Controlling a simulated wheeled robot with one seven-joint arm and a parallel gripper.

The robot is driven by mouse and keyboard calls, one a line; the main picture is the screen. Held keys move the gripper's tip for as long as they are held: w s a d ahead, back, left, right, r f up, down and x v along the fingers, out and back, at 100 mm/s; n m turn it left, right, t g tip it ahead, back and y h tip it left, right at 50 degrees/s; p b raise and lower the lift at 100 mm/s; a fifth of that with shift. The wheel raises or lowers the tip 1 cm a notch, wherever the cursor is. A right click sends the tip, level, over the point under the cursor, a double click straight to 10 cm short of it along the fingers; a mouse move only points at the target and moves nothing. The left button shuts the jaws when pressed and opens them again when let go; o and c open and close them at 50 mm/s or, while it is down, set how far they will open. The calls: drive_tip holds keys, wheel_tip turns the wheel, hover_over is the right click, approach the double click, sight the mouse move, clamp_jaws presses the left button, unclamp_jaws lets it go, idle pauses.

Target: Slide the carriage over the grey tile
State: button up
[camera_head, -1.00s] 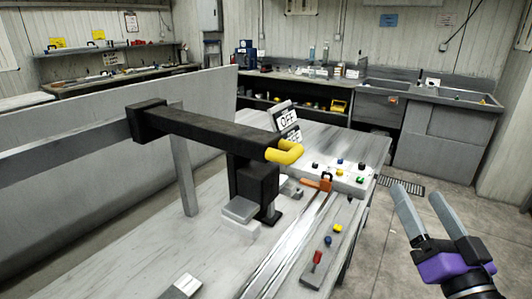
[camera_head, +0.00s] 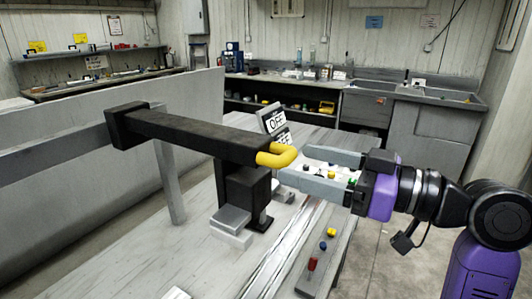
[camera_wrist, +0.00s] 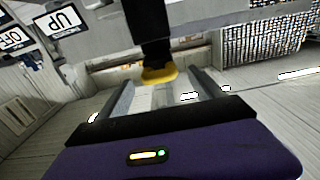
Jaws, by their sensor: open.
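The carriage is a long black beam (camera_head: 190,135) with a black block (camera_head: 127,126) on a horizontal grey rail and a yellow handle (camera_head: 280,156) at its near end. My gripper (camera_head: 294,162) is open and empty, its fingertips just right of the handle. In the wrist view the yellow handle (camera_wrist: 158,74) lies ahead, between the lines of the two fingers (camera_wrist: 163,82); contact is not visible. A grey flat piece (camera_head: 232,218) lies on the bench below the beam; I cannot tell if it is the grey tile.
A signed panel (camera_head: 272,120) reading OFF stands behind. The left bench surface is mostly clear.

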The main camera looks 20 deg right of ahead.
sight(269, 155)
drive_tip(key=p+x, duration=0.1)
drive_tip(key=x, duration=0.6)
clamp_jaws()
idle(0.3)
